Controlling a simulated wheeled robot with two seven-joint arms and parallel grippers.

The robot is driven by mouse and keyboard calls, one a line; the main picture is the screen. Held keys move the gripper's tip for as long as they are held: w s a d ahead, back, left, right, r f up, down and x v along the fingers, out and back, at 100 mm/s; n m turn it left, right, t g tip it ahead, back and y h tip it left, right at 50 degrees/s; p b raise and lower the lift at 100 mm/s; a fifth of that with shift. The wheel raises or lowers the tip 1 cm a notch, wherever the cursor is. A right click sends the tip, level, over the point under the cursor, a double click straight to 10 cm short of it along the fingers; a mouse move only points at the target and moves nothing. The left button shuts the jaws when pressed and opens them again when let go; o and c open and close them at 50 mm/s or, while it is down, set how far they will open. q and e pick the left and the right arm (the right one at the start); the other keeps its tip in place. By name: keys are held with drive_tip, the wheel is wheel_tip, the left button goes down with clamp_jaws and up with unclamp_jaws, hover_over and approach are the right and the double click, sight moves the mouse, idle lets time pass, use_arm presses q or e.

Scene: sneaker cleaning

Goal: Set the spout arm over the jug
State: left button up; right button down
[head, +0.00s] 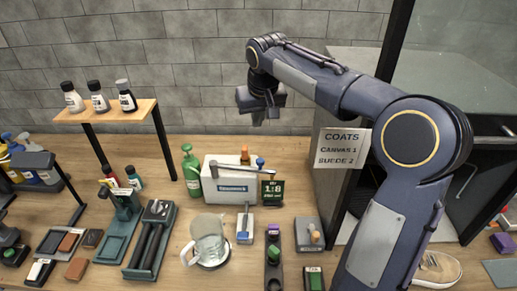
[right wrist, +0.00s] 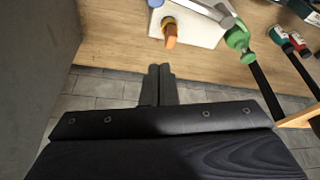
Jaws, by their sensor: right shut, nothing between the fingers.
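The clear jug (head: 208,238) stands upright on the bench, in front of a white dispenser box (head: 230,186). A pale grey bar, which looks like the spout arm (head: 229,165), lies across the top of the box; it also shows in the right wrist view (right wrist: 207,10). An orange knob (head: 245,155) stands beside it and shows in the right wrist view (right wrist: 170,38). I cannot tell exactly where the spout's outlet points. My right gripper (head: 265,118) is shut and empty, above and behind the box, touching nothing. My left gripper is out of view.
A green bottle (head: 191,168) stands left of the box, a small 1:10 sign (head: 271,191) at its right front. A wooden shelf (head: 118,112) with bottles is at the left. A cabinet with a COATS notice (head: 341,148) is at the right.

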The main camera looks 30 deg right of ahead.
drive_tip(key=p, duration=0.1)
hover_over(242, 167)
drive_tip(key=w+d, duration=0.3)
drive_tip(key=d, duration=0.3)
wheel_tip(242, 167, down, 10)
drive_tip(key=s, duration=0.2)
drive_tip(key=s+a+p, duration=0.1)
drive_tip(key=s, duration=0.1)
drive_tip(key=shift+s+a, duration=0.2)
drive_tip(key=shift+a, duration=0.1)
